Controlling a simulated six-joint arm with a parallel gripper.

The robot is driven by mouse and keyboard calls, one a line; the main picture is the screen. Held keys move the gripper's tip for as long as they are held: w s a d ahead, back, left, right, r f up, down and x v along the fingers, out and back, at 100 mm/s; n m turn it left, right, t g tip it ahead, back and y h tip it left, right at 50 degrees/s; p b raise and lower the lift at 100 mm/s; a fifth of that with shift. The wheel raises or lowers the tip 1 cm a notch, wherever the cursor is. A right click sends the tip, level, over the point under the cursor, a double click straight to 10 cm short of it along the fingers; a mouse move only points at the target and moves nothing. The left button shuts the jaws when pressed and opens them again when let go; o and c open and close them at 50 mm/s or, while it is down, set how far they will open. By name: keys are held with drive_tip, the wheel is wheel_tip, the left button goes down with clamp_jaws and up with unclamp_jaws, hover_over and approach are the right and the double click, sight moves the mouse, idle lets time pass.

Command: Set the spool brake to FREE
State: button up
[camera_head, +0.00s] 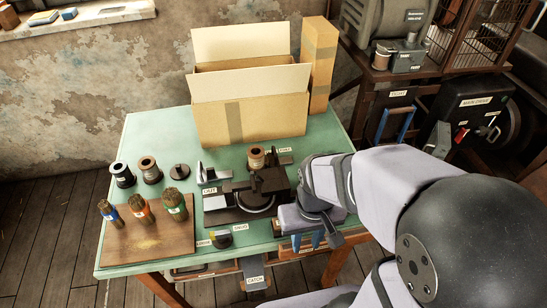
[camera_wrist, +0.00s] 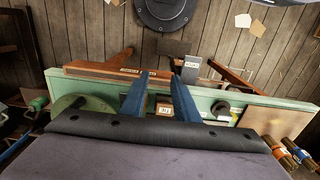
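A dark round knob (camera_head: 222,239) sits at the table's front edge between two small labels, one yellowish and one white. Their words are too small to read surely, so I cannot tell whether it is the spool brake or how it is set. A similar dark knob shows right of my fingers in the wrist view (camera_wrist: 222,108). A copper-coloured spool (camera_head: 256,157) stands on the dark press (camera_head: 248,198). My gripper (camera_head: 307,241) points down at the front edge, right of the knob. In the wrist view, its blue fingers (camera_wrist: 160,98) are apart, with nothing held between them.
A wooden board (camera_head: 150,245) with several brushes lies at the left. Two spools (camera_head: 149,169) and a dark disc stand behind it. An open cardboard box (camera_head: 250,110) fills the back. A tab labelled CATCH (camera_head: 254,276) hangs below the front edge. A green disc (camera_wrist: 70,108) shows left of my fingers.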

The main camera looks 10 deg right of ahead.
drive_tip(key=t+y, duration=0.2)
drive_tip(key=t, duration=0.3)
hover_over(278, 163)
drive_tip(key=shift+m, duration=0.3)
drive_tip(key=shift+a+f, duration=0.1)
drive_tip(key=shift+f, duration=2.85)
drive_tip(key=shift+s, duration=0.1)
clamp_jaws()
